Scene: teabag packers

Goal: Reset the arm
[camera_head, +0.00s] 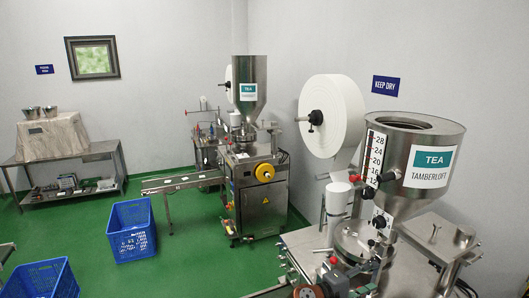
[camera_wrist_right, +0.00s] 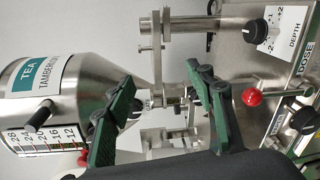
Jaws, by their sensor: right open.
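My right gripper (camera_wrist_right: 160,88) is open in the right wrist view, its two dark green fingers spread with nothing held between them. In the head view, dark parts that look like this right gripper (camera_head: 336,284) show at the bottom edge, in front of the near tea machine (camera_head: 352,240). The machine's steel hopper (camera_head: 405,155) carries a TEA label; the hopper also shows sideways in the wrist view (camera_wrist_right: 75,85). The left gripper is not in either view.
A red-knobbed lever (camera_wrist_right: 252,97) and a dose panel (camera_wrist_right: 305,65) lie close to the right finger in the wrist view. A second tea machine (camera_head: 258,195), blue crates (camera_head: 130,232) and a steel table (camera_head: 75,178) stand farther off. Green floor (camera_head: 185,262) is clear between.

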